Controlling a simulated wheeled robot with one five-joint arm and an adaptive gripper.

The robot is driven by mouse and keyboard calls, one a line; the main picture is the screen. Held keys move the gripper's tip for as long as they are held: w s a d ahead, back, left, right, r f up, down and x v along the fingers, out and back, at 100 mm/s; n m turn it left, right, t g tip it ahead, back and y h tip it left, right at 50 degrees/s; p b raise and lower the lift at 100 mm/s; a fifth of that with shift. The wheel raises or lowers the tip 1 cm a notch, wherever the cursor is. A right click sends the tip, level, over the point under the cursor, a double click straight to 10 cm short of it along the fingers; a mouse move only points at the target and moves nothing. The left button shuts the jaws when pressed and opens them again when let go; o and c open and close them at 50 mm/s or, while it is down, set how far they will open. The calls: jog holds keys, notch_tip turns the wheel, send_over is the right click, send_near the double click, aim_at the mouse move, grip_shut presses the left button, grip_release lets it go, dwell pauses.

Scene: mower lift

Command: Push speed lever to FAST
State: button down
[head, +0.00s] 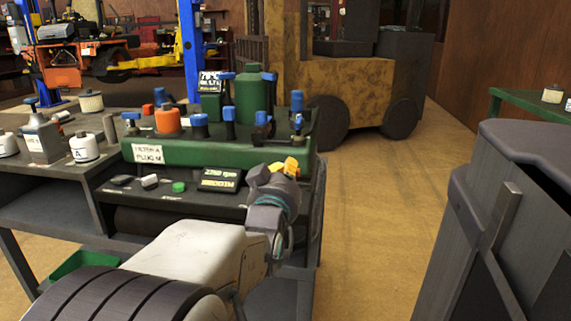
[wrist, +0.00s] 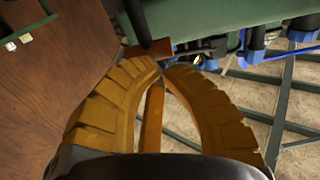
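My gripper (head: 290,166) is at the right end of the dark control panel (head: 135,195), below the green bench top unit. In the wrist view, the two ridged yellow-brown fingers of my gripper (wrist: 161,67) curve together and their tips almost meet, with nothing seen held between them. Just beyond the tips is a dark bar (wrist: 136,22) with a short crosspiece, brown at one end. I cannot tell whether it is the speed lever or whether the fingers touch it. No FAST mark is readable. A display (head: 219,180) on the panel seems to read 2760 rpm.
A green knob (head: 179,187) and a white knob (head: 149,181) sit on the panel left of the display. The green unit (head: 200,150) carries several blue-topped posts. A dark cabinet (head: 500,220) stands at the right. Open floor (head: 390,200) lies between.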

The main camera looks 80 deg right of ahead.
jog(key=shift+d+r+y+p, duration=0.45)
jog(key=shift+y+p, duration=0.55)
jog(key=shift+p, duration=1)
jog(key=shift+w+d+y+p, duration=0.1)
jog(key=shift+d+y+p, duration=0.35)
jog(key=shift+d, duration=0.35)
jog(key=shift+d+f+y+p, duration=0.3)
jog(key=shift+y+p, duration=0.15)
jog(key=shift+p, duration=0.15)
jog(key=shift+r, duration=0.1)
